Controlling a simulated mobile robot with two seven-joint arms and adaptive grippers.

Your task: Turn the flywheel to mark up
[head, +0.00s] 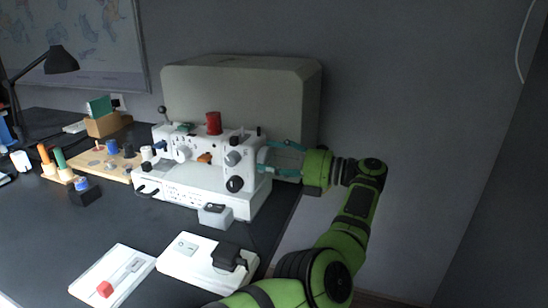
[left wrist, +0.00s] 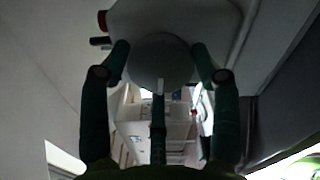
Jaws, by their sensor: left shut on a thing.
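The white sewing machine (head: 195,182) stands on the dark desk with a red spool (head: 213,122) on top. Its flywheel (head: 263,157) is at the right end, largely hidden by my fingers in the head view. In the left wrist view the flywheel (left wrist: 160,62) is a round grey disc seen face on. A small pale mark (left wrist: 160,86) shows at its lower edge. My left gripper (head: 267,156) reaches in from the right, its teal fingers shut on the flywheel from opposite sides. A dark middle finger points at the wheel's lower edge. My right gripper is not in view.
A large grey-green case (head: 240,85) stands close behind the machine. A wooden spool board (head: 92,162) is left. The desk's right edge is near my arm.

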